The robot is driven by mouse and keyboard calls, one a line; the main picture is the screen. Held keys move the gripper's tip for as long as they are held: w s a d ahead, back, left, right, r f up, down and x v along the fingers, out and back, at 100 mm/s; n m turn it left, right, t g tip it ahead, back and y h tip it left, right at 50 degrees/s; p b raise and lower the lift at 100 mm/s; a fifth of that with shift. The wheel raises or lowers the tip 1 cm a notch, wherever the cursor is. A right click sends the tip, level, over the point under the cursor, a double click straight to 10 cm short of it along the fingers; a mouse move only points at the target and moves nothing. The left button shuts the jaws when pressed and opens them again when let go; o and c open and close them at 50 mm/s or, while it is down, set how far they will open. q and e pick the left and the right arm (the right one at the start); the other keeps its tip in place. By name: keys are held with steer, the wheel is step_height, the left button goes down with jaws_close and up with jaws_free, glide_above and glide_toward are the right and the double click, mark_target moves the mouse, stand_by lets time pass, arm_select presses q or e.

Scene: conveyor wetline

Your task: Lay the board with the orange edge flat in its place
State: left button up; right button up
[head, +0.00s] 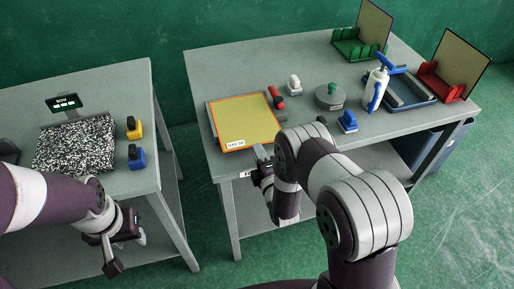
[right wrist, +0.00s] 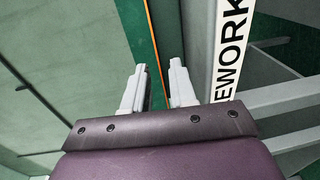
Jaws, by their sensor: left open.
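The yellow board with the orange edge (head: 248,120) lies face up, apparently flat, on the right table by its front left corner. A white label shows on its near edge. A grey plate edge shows along its left side. My right gripper (head: 262,160) is at the table's front edge, just below the board's near edge. In the right wrist view, its fingers (right wrist: 158,88) stand apart, with the thin orange edge (right wrist: 154,45) running between them and gaps at both sides. My left gripper (head: 127,254) is open and empty in front of the left table.
Right table (head: 215,62): red-handled tool (head: 276,97), round grey tin (head: 329,97), blue block (head: 348,121), white bottle (head: 376,90), blue tray (head: 412,88). Green (head: 358,48) and red (head: 440,82) racks hold upright boards. Left table: speckled pad (head: 75,145), yellow (head: 134,127) and blue (head: 137,157) blocks.

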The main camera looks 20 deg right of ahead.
arm_select(q)
steer(key=shift+r, duration=0.3)
arm_select(e)
steer(key=shift+s, duration=0.95)
steer(key=shift+o, duration=0.3)
steer(key=o, duration=0.5)
